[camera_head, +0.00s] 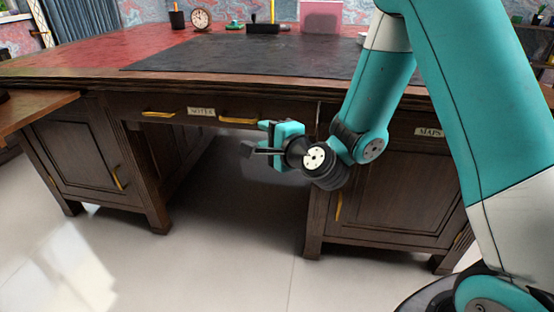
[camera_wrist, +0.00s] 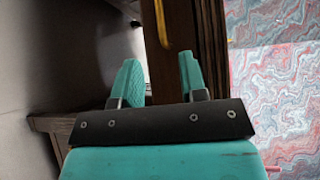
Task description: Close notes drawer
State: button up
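The notes drawer (camera_head: 185,115) is the wide dark wooden front under the middle of the desk top, with a small paper label (camera_head: 201,112) and two brass handles. Its front looks close to flush with the desk; I cannot tell whether a small gap remains. My gripper (camera_head: 258,140) is in front of the drawer's right part, just below the right handle (camera_head: 238,121). In the wrist view my gripper (camera_wrist: 158,75) is open with nothing held between its teal fingers. A brass handle (camera_wrist: 161,22) and the dark wooden front lie beyond the fingers. Contact with the front cannot be told.
The desk top (camera_head: 90,55) overhangs the fronts. A left cabinet (camera_head: 85,160) and a right cabinet with a maps label (camera_head: 429,132) flank the open knee space. A clock (camera_head: 201,18) stands far back. Pale floor (camera_head: 220,260) in front is clear.

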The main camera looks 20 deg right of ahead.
jog(key=shift+b+v, duration=1.05)
jog(key=shift+v, duration=0.7)
